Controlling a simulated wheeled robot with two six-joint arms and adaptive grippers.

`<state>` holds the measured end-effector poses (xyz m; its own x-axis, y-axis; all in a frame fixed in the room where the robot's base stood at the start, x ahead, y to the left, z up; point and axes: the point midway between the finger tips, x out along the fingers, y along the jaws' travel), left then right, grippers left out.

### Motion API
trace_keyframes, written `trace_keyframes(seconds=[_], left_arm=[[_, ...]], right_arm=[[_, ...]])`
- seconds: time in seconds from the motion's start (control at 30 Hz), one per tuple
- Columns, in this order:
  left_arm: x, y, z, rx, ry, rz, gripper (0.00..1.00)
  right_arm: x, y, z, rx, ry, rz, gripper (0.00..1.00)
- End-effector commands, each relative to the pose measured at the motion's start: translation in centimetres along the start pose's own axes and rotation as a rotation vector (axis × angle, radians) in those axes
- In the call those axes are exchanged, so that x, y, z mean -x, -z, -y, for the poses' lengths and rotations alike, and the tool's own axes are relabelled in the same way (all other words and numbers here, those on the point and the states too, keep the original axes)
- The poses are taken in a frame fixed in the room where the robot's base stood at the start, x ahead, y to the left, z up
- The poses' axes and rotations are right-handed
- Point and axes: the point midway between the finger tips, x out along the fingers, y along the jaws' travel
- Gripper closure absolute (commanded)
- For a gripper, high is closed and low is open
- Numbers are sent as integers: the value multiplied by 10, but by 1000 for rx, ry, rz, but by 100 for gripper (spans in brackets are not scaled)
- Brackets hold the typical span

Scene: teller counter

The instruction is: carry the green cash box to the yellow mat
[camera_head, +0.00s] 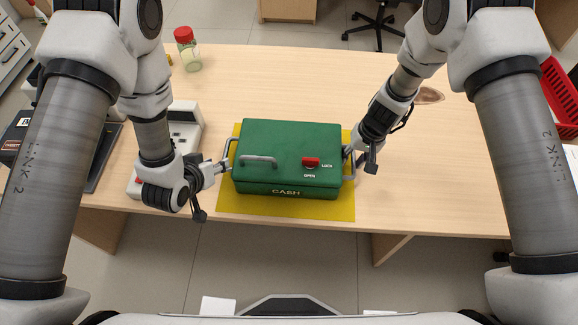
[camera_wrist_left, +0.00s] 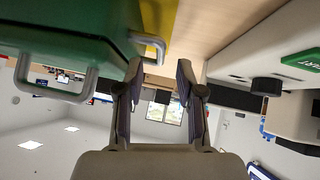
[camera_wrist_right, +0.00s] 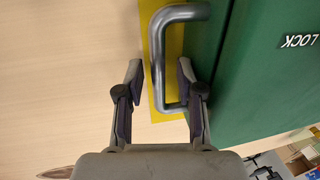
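The green cash box (camera_head: 288,150) sits upright on the yellow mat (camera_head: 290,208), with mat showing around it. It has a grey top handle (camera_head: 258,161), a red latch knob (camera_head: 311,162) near OPEN and LOCK, and grey side handles. My left gripper (camera_head: 222,167) is open beside the left side handle (camera_wrist_left: 150,46); in the left wrist view the handle lies off one fingertip, not between the fingers. My right gripper (camera_wrist_right: 160,75) is open, its fingers either side of the right side handle's bar (camera_wrist_right: 158,62), with gaps showing.
A white device (camera_head: 183,125) and a dark card terminal (camera_head: 100,155) stand left of the box. A red-lidded jar (camera_head: 188,50) is at the back left. A brown oval item (camera_head: 430,95) lies at the right. A red basket (camera_head: 560,95) is far right. The front-right wooden counter is clear.

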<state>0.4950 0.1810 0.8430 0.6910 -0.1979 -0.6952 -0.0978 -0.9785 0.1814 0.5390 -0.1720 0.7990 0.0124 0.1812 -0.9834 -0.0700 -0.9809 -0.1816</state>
Motion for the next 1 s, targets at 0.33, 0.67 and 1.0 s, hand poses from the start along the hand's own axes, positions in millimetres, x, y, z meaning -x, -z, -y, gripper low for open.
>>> trace_keyframes(seconds=[0.33,0.67,1.0], left_arm=[[56,0,0,0,0,-1,63],[57,0,0,-1,0,0,63],[56,0,0,0,0,0,63]], right_arm=[[2,0,0,0,0,-1,63],[70,1,0,0,1,-5,63],[120,-1,0,0,0,-1,63]])
